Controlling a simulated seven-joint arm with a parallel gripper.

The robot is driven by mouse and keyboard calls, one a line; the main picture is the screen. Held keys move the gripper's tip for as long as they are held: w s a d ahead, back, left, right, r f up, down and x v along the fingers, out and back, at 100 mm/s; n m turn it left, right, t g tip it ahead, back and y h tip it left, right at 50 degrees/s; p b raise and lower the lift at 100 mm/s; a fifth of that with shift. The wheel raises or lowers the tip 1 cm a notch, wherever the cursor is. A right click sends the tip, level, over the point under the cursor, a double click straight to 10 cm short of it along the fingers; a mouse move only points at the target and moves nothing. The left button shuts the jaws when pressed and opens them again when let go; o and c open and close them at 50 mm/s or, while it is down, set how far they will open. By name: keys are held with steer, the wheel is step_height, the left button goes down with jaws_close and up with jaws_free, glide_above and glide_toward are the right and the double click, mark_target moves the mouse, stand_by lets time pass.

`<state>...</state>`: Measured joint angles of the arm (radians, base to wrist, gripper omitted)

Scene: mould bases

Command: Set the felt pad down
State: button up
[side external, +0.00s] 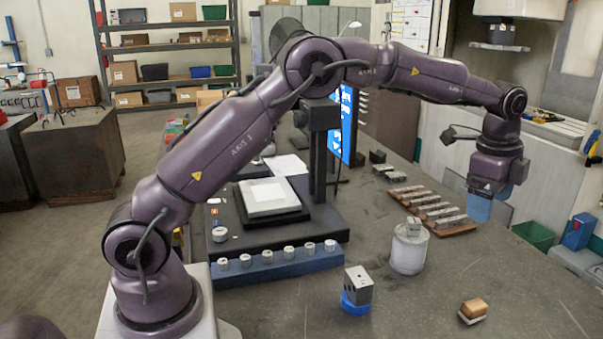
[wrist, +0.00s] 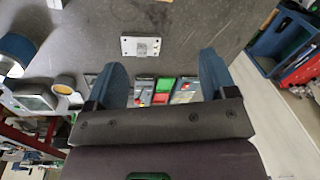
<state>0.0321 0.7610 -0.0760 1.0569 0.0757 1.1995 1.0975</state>
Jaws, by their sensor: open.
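My gripper (side external: 488,216) hangs at the right of the side external view, pointing down above the far right of the bench. Its two blue fingers also show in the wrist view (wrist: 163,66), spread apart with nothing held between them. A small tan block on a thin white base (side external: 473,309) sits on the bench at the front right, apart from my gripper. I cannot tell whether either part of it is the felt pad. In the wrist view a pale plate with a grey piece on it (wrist: 129,47) lies beyond the fingertips.
A wooden tray of metal bars (side external: 459,228) lies left of my gripper. A white cylinder (side external: 408,257) bears a small grey block. A grey block (side external: 358,287) stands on a blue round base. A blue rack (side external: 285,268) holds several small cylinders. The right front bench is mostly clear.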

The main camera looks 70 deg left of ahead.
steer(key=s+a+r+n+t, duration=0.1)
steer(key=s+r+n, duration=0.2)
steer(key=s+r, duration=0.45)
steer(key=s+a+r+n+t, duration=0.1)
steer(key=s+r+n, duration=0.35)
steer(key=s, duration=0.55)
steer(key=s+f+n+t, duration=0.1)
steer(key=s+f+n, duration=0.1)
steer(key=s, duration=0.6)
steer(key=s+a+f+n+t, duration=0.1)
steer(key=s+n, duration=0.3)
steer(key=s, duration=0.5)
steer(key=shift+s+a+f, duration=0.2)
steer(key=shift+a+f, duration=0.1)
steer(key=shift+f, duration=0.3)
